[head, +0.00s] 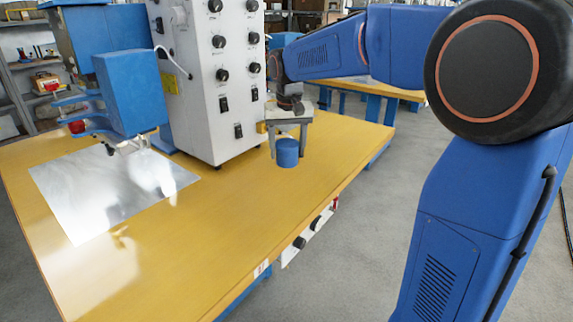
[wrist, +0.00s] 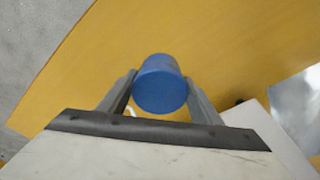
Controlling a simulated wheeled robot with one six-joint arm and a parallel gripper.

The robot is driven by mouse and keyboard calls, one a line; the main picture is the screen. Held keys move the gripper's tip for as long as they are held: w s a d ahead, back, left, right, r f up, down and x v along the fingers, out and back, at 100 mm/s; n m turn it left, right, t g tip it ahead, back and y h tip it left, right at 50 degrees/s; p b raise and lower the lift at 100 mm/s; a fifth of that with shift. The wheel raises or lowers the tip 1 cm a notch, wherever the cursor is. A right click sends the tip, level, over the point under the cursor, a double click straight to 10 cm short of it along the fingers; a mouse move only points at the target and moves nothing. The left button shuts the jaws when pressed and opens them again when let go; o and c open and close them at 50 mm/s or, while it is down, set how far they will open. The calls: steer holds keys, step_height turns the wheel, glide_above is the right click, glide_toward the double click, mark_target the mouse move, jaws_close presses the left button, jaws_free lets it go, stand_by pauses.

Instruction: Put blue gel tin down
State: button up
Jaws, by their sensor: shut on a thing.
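The blue gel tin (head: 287,153) is a small blue cylinder, upright between the fingers of my gripper (head: 288,150). In the head view it shows over the yellow tabletop (head: 240,215), close to the white control cabinet. The wrist view also shows the tin (wrist: 161,84), with a grey finger against it on each side; my gripper (wrist: 160,88) is shut on it. I cannot tell whether the tin's underside touches the tabletop or hangs a little above it.
The white control cabinet (head: 208,80) with black knobs stands left of my gripper. A blue welding head (head: 132,92) is further left, over a shiny metal sheet (head: 85,195). The tabletop in front of the tin is clear; its right edge is near.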

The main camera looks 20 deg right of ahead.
mark_target(288, 145)
steer(key=shift+f, duration=2.45)
steer(key=shift+f, duration=0.1)
steer(key=o, duration=1.3)
steer(key=r, duration=0.3)
steer(key=s+r, duration=0.1)
steer(key=r, duration=0.7)
steer(key=shift+s+a+r, duration=0.15)
steer(key=shift+s+r, duration=0.05)
steer(key=shift+s, duration=0.15)
steer(key=shift+s+r, duration=0.15)
steer(key=shift+r, duration=0.2)
